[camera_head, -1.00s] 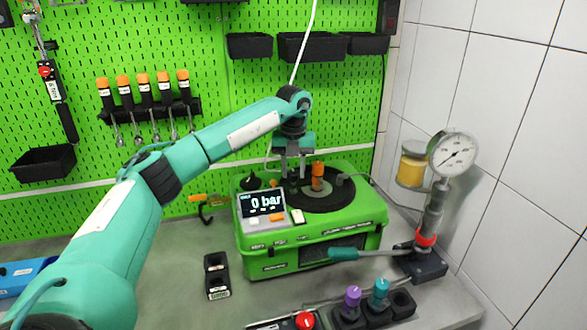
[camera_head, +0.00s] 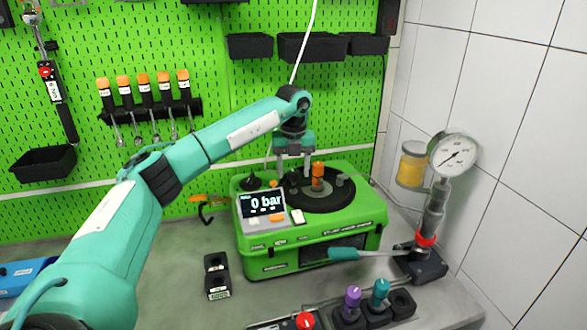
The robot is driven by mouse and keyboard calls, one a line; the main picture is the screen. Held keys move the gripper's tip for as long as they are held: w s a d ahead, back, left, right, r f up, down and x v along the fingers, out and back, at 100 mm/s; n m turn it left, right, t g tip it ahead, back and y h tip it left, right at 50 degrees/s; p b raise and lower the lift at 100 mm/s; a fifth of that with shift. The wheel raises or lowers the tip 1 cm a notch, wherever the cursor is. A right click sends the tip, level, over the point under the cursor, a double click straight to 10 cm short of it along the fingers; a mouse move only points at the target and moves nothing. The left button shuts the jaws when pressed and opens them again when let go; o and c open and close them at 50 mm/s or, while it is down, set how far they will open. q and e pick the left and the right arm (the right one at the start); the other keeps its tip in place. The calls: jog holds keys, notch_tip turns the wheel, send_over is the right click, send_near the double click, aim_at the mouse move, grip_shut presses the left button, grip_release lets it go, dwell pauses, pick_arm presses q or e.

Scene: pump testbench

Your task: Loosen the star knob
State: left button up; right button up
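The green pump test bench (camera_head: 310,240) stands on the worktop, its display reading 0 bar. A dark knob (camera_head: 251,183) sits at its back left corner, behind the display. I cannot tell for sure whether this is the star knob. My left gripper (camera_head: 293,175) points down over the left edge of the black round plate on top, right of that knob and left of the orange-topped post (camera_head: 318,176). Its fingers are apart. A dark part shows low between them, but its shape and any contact are unclear. My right gripper is not in view.
A pressure gauge (camera_head: 453,156) on a stand is at the right, with a teal-handled lever (camera_head: 345,254) reaching across the bench's front. Purple (camera_head: 353,297) and teal (camera_head: 380,290) knobs stand in front. A black holder (camera_head: 217,276) is front left. A tiled wall closes the right side.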

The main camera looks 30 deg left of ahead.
aim_at(293, 172)
pick_arm(q)
jog(key=shift+r+b, duration=0.3)
jog(key=shift+r, duration=0.05)
notch_tip(293, 172, up, 11)
jog(key=b, duration=0.2)
jog(key=shift+r, duration=0.1)
dwell(0.5)
